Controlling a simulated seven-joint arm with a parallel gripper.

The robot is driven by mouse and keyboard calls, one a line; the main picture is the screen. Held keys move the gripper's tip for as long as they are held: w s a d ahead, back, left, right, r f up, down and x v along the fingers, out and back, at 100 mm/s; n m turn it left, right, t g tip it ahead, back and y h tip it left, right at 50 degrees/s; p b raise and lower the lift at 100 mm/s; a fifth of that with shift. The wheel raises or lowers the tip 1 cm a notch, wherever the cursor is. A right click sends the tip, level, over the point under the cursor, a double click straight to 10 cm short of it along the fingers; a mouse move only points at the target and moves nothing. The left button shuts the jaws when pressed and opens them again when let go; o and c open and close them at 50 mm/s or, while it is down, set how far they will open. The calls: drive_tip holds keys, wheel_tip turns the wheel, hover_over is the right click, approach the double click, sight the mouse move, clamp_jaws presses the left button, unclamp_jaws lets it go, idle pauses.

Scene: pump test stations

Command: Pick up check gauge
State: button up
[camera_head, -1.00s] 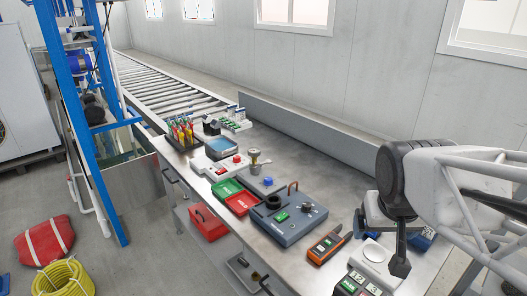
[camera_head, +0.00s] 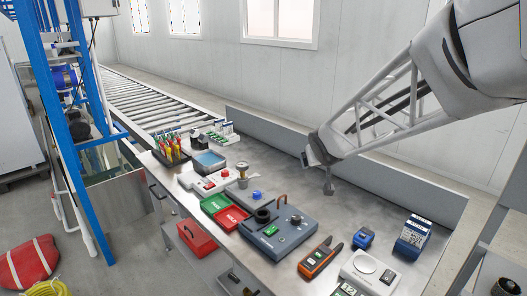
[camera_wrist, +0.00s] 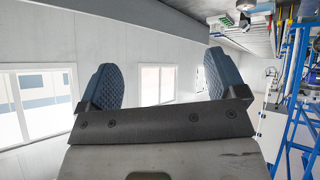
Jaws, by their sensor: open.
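A small brass-and-steel piece (camera_head: 242,172) stands upright on the bench behind the red and green trays, and looks like the check gauge, though it is too small to be sure. My gripper (camera_head: 328,188) hangs over the bench to the right of it, at the end of my arm, clearly apart from it. In the wrist view my gripper (camera_wrist: 160,82) has its two blue padded fingers wide apart with nothing between them. That view faces the wall and windows, so the brass piece does not show there.
On the bench (camera_head: 370,205) are a blue-grey test unit (camera_head: 280,235), an orange meter (camera_head: 318,260), a white scale (camera_head: 368,272), a dark blue box (camera_head: 412,235), a green tray (camera_head: 214,203) and a red tray (camera_head: 232,218). The bench behind the test unit is bare.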

drive_tip(key=w+a+f+n+t+y, duration=0.1)
drive_tip(key=w+a, duration=0.1)
drive_tip(key=w, duration=0.3)
drive_tip(key=w+a+f+y, duration=0.1)
drive_tip(key=w+a+f, duration=0.1)
drive_tip(key=w+a, duration=0.15)
drive_tip(key=n+y, duration=0.5)
drive_tip(key=y, duration=0.3)
approach(244, 165)
drive_tip(key=w+a, duration=0.2)
drive_tip(key=w, duration=0.1)
drive_tip(key=shift+s+a+f, duration=0.15)
drive_tip(key=shift+f, duration=0.3)
drive_tip(key=shift+x, duration=1.25)
drive_tip(key=shift+a, duration=0.1)
drive_tip(key=shift+x, duration=2.55)
drive_tip(key=shift+f, duration=0.1)
